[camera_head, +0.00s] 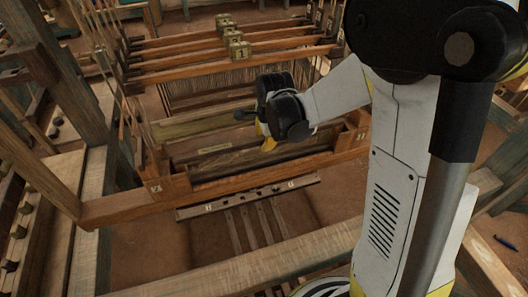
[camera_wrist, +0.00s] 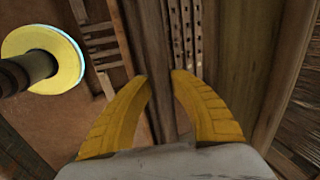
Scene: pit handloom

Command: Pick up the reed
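A wooden loom frame with end blocks (camera_head: 158,190) spans the middle of the head view. A long dark slatted piece (camera_head: 235,172) lies inside it; it may be the reed, but I cannot tell for sure. My gripper (camera_head: 268,145) is over this frame, pointing down, with a yellow finger showing. In the wrist view my two yellow fingers (camera_wrist: 162,82) are apart. A dark wooden bar (camera_wrist: 143,40) runs between and below them. I cannot tell whether the fingers touch it or straddle it. Nothing is seen clamped. My arm hides part of the frame's right side.
A pale strip with dark holes (camera_head: 250,197) lies in front of the frame; a holed strip also shows in the wrist view (camera_wrist: 186,35). Numbered heddle bars (camera_head: 240,55) with hanging threads stand behind. Thick wooden beams (camera_head: 215,275) and posts (camera_head: 75,100) surround the loom.

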